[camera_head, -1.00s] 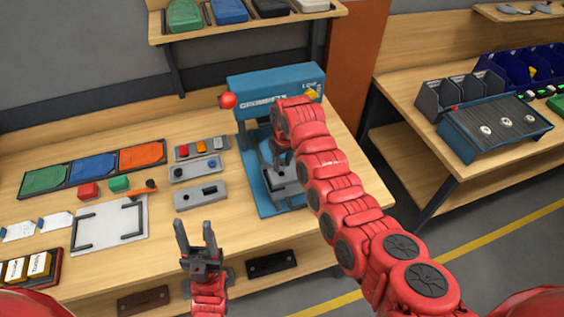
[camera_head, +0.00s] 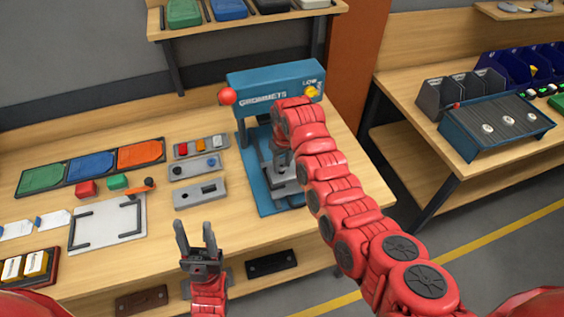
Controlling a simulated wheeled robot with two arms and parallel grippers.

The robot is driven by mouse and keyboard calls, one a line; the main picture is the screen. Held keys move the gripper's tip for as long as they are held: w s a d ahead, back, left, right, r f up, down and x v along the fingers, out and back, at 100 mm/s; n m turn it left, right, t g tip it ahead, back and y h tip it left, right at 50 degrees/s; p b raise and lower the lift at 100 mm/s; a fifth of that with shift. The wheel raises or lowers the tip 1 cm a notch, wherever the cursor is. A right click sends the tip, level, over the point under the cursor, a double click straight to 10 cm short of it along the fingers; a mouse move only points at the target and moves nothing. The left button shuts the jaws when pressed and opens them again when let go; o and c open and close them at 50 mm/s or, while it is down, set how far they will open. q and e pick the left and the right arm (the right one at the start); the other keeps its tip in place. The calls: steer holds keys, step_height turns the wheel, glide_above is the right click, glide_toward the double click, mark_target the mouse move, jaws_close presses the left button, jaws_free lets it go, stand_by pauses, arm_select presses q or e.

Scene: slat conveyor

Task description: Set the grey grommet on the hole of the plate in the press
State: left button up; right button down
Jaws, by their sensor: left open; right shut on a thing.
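The blue press (camera_head: 277,88) stands at the back right of the bench, with its blue base (camera_head: 254,185) under the head. A grey plate or holder (camera_head: 290,190) sits on this base; its hole is hidden. My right gripper (camera_head: 281,166) reaches down under the press head, above the holder. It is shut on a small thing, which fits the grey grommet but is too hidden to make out. My own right arm covers much of the press opening. My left gripper (camera_head: 196,238) is open and empty, pointing up near the bench's front edge.
Grey racks (camera_head: 195,169) with small coloured pieces lie left of the press. Green, blue and orange trays (camera_head: 91,165), a white framed board (camera_head: 107,222) and small blocks fill the left bench. A red ball knob (camera_head: 228,96) sticks out from the press.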

steer(key=shift+f+b, duration=0.5)
steer(key=shift+f, duration=0.1)
stand_by(0.3)
steer(key=shift+f+b, duration=0.25)
steer(key=shift+b, duration=0.45)
stand_by(1.2)
steer(key=shift+c, duration=2.2)
jaws_free()
steer(key=shift+r, duration=0.1)
